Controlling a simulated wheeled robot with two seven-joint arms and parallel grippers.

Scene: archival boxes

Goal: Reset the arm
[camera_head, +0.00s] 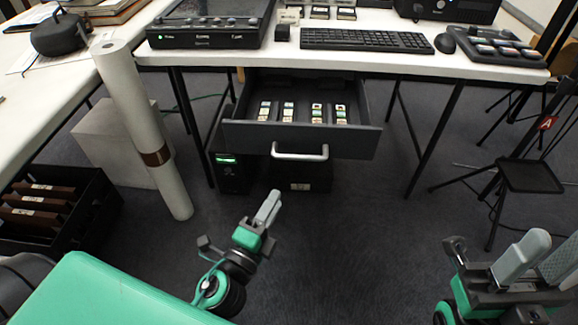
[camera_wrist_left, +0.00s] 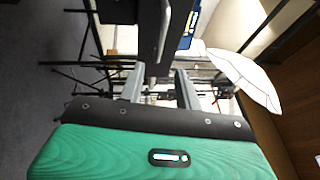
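My left gripper (camera_head: 268,206) is in front of the desk, below and left of the open drawer, over the dark carpet. In the left wrist view its two grey fingers (camera_wrist_left: 158,88) stand apart with nothing between them. My right gripper (camera_head: 548,252) is at the lower right, with its two grey fingers apart and nothing seen between them. The grey drawer (camera_head: 240,134) under the desk is pulled out, with several small labelled items (camera_head: 316,112) inside. Its silver handle (camera_head: 300,154) is clear of both grippers.
The white desk (camera_head: 280,58) carries a keyboard (camera_head: 366,40), a mouse (camera_head: 445,43) and a black console (camera_head: 210,25). A rolled white tube (camera_head: 140,110) leans at the left, near a black crate (camera_head: 92,215). A tripod stand (camera_head: 530,176) is at the right. Carpet in the middle is free.

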